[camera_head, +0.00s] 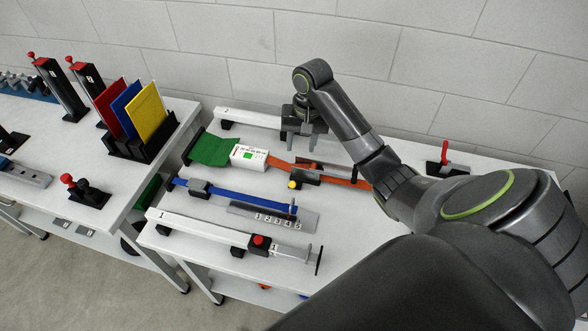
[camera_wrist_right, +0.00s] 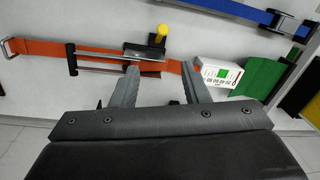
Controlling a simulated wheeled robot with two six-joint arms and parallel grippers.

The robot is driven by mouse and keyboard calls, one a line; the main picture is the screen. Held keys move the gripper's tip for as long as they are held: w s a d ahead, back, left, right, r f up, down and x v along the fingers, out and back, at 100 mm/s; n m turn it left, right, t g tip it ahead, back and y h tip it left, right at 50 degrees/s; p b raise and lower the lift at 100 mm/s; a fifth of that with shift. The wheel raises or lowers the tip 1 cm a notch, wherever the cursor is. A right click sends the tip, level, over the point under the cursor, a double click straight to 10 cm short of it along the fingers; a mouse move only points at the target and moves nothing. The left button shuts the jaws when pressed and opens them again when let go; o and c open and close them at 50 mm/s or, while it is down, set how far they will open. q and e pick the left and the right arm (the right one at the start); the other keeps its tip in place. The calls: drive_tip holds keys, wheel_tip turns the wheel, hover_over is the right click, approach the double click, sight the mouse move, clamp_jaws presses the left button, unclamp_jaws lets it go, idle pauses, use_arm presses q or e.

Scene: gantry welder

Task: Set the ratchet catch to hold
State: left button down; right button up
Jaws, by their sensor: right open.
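The ratchet sits on an orange strap (camera_head: 343,181) on the white table. Its dark body (camera_head: 306,177) carries a yellow knob (camera_head: 293,185) at its left end. In the wrist view the dark ratchet body (camera_wrist_right: 144,52) lies just beyond my fingertips, with the yellow knob (camera_wrist_right: 165,30) above it and the orange strap (camera_wrist_right: 40,48) running to the left. My right gripper (camera_head: 303,141) points down behind the strap, open and empty; its spread fingers also show in the wrist view (camera_wrist_right: 160,78). I cannot tell the catch's setting. My left gripper is out of view.
A white box with a green display (camera_head: 249,158) stands beside the strap, near a green mat (camera_head: 213,149). A blue strap (camera_head: 235,195) and a white bar with a red button (camera_head: 200,228) lie nearer. A red lever (camera_head: 445,153) stands at the right.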

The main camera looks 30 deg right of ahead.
drive_tip(key=s+a+f+b, duration=0.2)
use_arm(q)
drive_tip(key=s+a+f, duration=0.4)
use_arm(e)
drive_tip(key=b, duration=0.3)
approach(292, 183)
drive_tip(key=shift+s+a+f+b, duration=0.15)
drive_tip(key=shift+f+b, duration=0.65)
drive_tip(key=shift+b, duration=0.45)
wheel_tip(292, 183, down, 2)
drive_tip(key=shift+b, duration=0.7)
drive_tip(key=f, duration=0.3)
drive_tip(key=shift+w+a+f, duration=0.15)
drive_tip(key=shift+w+f, duration=0.1)
drive_tip(key=shift+f, duration=0.7)
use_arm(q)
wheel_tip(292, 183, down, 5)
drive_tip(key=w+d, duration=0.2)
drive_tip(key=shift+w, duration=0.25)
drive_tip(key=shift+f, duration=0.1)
